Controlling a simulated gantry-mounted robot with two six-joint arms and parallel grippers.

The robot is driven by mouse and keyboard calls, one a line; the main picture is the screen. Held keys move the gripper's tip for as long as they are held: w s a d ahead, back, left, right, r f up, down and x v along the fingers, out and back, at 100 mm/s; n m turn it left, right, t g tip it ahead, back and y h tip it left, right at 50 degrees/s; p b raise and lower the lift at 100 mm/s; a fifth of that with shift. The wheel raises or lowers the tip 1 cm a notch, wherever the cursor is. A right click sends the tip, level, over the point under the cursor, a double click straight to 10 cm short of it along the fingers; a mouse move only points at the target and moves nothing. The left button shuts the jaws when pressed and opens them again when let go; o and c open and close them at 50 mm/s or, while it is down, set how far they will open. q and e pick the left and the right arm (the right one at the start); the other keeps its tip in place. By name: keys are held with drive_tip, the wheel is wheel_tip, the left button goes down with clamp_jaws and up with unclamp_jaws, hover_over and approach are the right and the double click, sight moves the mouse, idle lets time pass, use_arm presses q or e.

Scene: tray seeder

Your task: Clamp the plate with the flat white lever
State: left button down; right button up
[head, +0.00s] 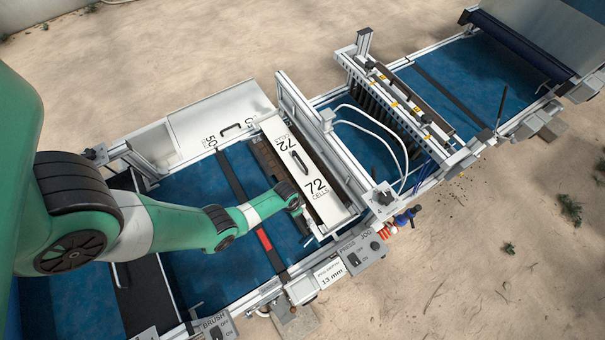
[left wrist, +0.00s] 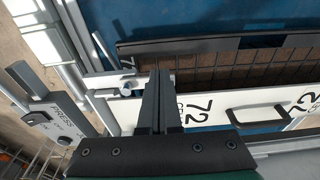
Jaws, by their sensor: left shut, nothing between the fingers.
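The white plate (head: 318,197), printed "72 CELLS", lies across the press station and has a black handle (head: 300,163) at its middle. In the left wrist view the plate (left wrist: 214,111) shows beside the fingers with its black handle (left wrist: 262,112) to the right. A flat pale bar (left wrist: 103,113), which looks like the lever, sits at the plate's left end near a round knob (left wrist: 126,91); whether it presses on the plate I cannot tell. My left gripper (head: 297,208) is shut and empty over the plate's near end; its fingers (left wrist: 160,78) hide part of the plate.
A dark cell tray (left wrist: 235,72) with brown fill lies beside the plate. The press switch box (head: 362,250) stands at the near edge. A tall metal frame (head: 322,140) runs along the plate's right side.

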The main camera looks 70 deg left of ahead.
use_arm(q)
drive_tip(key=shift+f, duration=0.15)
drive_tip(key=shift+f+b, duration=0.9)
drive_tip(key=shift+b, duration=0.1)
drive_tip(key=shift+w+a, duration=0.1)
